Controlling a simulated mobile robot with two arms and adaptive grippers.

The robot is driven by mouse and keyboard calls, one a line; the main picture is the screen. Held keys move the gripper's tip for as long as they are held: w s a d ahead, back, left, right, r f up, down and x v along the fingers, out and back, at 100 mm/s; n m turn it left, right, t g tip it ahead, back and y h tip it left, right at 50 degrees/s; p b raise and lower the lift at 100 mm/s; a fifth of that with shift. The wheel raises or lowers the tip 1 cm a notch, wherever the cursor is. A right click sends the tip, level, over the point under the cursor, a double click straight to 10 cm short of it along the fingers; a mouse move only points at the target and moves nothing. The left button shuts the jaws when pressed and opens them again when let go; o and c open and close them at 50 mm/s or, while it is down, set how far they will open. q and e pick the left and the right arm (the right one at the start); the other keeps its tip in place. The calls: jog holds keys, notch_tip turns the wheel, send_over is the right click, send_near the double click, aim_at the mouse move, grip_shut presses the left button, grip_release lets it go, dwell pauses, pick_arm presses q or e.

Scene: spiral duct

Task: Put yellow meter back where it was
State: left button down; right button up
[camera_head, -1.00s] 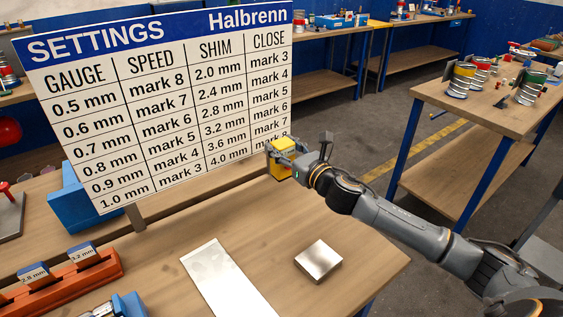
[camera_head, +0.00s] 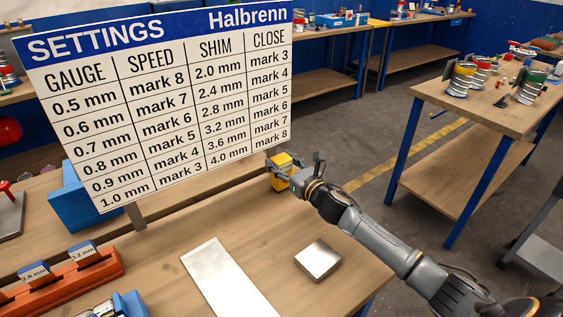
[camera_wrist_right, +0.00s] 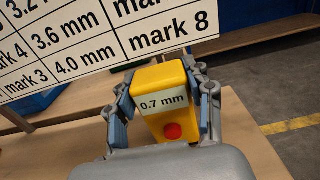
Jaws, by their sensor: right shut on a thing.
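The yellow meter (camera_head: 282,161) is near the back right of the bench, beside the lower right corner of the settings board. In the right wrist view the yellow meter (camera_wrist_right: 160,80) shows a label reading 0.7 mm and a red button. My right gripper (camera_head: 281,172) is shut on the meter, with its blue finger pads on both sides of it; the gripper (camera_wrist_right: 163,110) also shows in the wrist view. I cannot tell whether the meter touches the bench top. My left gripper is not in view.
The settings board (camera_head: 160,90) stands at the back of the bench (camera_head: 180,240). A metal sheet (camera_head: 230,278) and a steel block (camera_head: 318,260) lie in front. An orange rack (camera_head: 65,283) holds labelled shims at left. A side table (camera_head: 480,105) stands at right.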

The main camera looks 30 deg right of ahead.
jog(key=o, duration=1.5)
jog(key=shift+c, duration=0.2)
jog(key=shift+r, duration=0.1)
jog(key=s, duration=0.3)
jog(key=s+d+b, duration=0.1)
jog(key=s, duration=0.6)
jog(key=shift+s+d+b, duration=0.2)
jog(key=shift+s+b, duration=0.05)
jog(key=shift+b, duration=0.1)
jog(key=shift+s+d, duration=0.15)
jog(key=shift+s, duration=0.6)
